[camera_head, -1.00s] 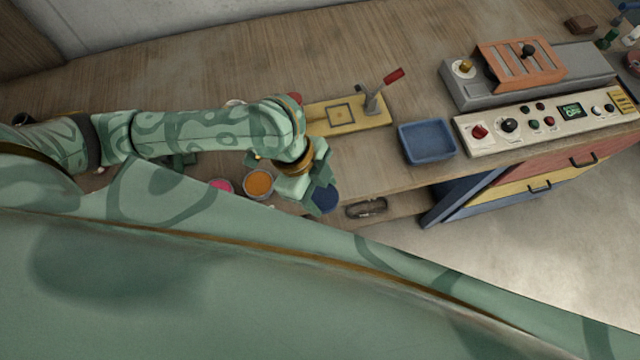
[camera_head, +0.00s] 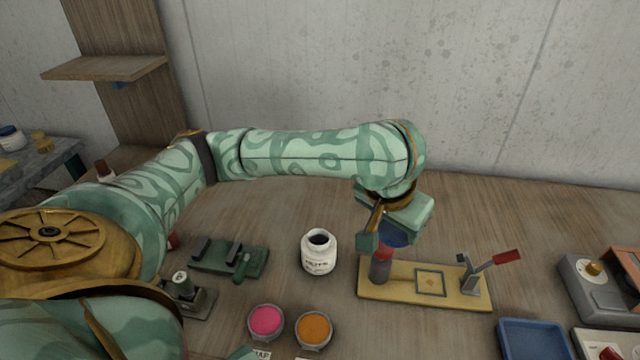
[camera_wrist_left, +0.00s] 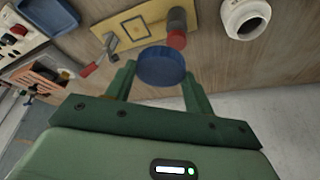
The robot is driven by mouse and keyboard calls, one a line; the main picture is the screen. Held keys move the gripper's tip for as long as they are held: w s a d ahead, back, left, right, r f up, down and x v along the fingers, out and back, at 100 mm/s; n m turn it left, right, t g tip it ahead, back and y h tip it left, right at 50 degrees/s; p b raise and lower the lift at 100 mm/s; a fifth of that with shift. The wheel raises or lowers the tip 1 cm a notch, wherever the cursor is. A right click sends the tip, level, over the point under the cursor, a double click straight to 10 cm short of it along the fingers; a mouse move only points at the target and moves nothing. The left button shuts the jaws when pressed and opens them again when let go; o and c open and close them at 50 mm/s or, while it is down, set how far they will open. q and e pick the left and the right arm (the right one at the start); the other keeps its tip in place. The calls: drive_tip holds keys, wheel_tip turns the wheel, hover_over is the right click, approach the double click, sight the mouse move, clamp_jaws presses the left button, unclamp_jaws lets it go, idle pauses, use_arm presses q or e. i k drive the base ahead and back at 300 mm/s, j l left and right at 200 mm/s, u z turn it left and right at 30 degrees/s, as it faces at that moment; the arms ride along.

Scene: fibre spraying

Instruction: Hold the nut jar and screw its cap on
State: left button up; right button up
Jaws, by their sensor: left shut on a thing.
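The white nut jar (camera_head: 319,256) stands upright and uncapped on the bench, its dark mouth facing up. It also shows at the top right of the wrist view (camera_wrist_left: 246,17). My left gripper (camera_head: 385,240) is shut on a round blue cap (camera_head: 399,239), held in the air to the right of the jar and apart from it. In the wrist view the cap (camera_wrist_left: 161,67) sits between the two green fingertips. My right gripper is not in view.
A yellow board (camera_head: 455,291) with a grey, red-topped post (camera_head: 381,266) and a red-handled lever (camera_head: 506,257) lies near the cap. Pink (camera_head: 266,321) and orange (camera_head: 313,329) pots stand in front of the jar. A green fixture (camera_head: 229,260) is left, a blue tray (camera_head: 535,343) right.

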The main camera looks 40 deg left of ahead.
sight(319, 247)
drive_tip(key=l+u, duration=0.1)
drive_tip(key=u, duration=1.4)
drive_tip(key=k+l, duration=0.3)
